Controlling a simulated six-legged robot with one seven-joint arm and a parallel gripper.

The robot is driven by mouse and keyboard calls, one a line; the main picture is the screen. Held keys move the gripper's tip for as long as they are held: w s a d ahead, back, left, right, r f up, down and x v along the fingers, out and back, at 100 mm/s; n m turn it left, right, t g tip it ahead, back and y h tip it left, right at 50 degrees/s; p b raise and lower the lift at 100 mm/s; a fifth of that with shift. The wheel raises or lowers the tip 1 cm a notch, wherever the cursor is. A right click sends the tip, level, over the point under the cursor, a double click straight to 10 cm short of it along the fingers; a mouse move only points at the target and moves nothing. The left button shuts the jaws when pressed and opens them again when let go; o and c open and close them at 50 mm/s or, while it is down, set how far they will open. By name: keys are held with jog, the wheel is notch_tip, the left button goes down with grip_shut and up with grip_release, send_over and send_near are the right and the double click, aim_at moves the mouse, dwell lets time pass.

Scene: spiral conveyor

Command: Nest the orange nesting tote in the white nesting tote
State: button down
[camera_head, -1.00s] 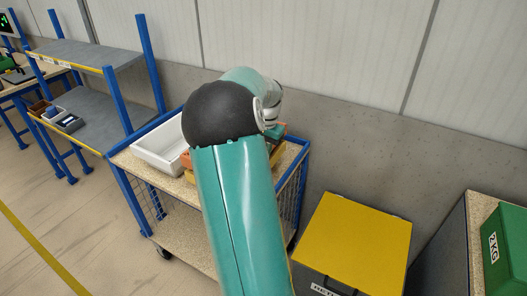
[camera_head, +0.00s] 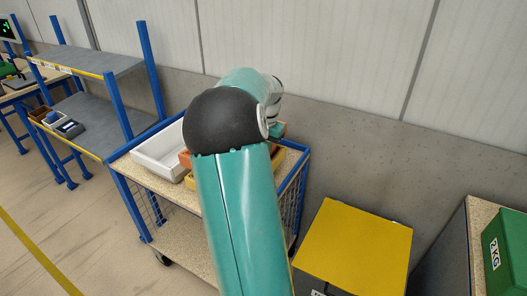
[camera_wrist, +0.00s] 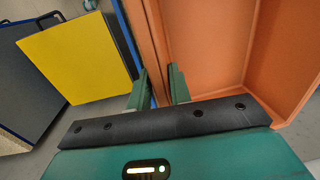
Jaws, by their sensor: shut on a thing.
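The white nesting tote (camera_head: 157,157) stands on the top deck of a blue-framed cart, at its left side. The orange nesting tote (camera_head: 184,158) shows only as a small piece beside my arm, to the right of the white tote. In the wrist view the orange tote (camera_wrist: 215,45) fills the upper right, with its inside facing the camera. My gripper (camera_wrist: 160,84) is shut on the orange tote's wall, one finger on each side of it. My arm hides the gripper and most of the orange tote in the head view.
A yellow-topped box (camera_head: 355,246) stands right of the cart, and a green case (camera_head: 505,250) at far right. Blue shelving (camera_head: 85,62) is at left, a wall behind.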

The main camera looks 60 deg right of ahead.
jog(key=shift+r, duration=0.6)
jog(key=shift+r, duration=0.75)
jog(key=shift+r, duration=2)
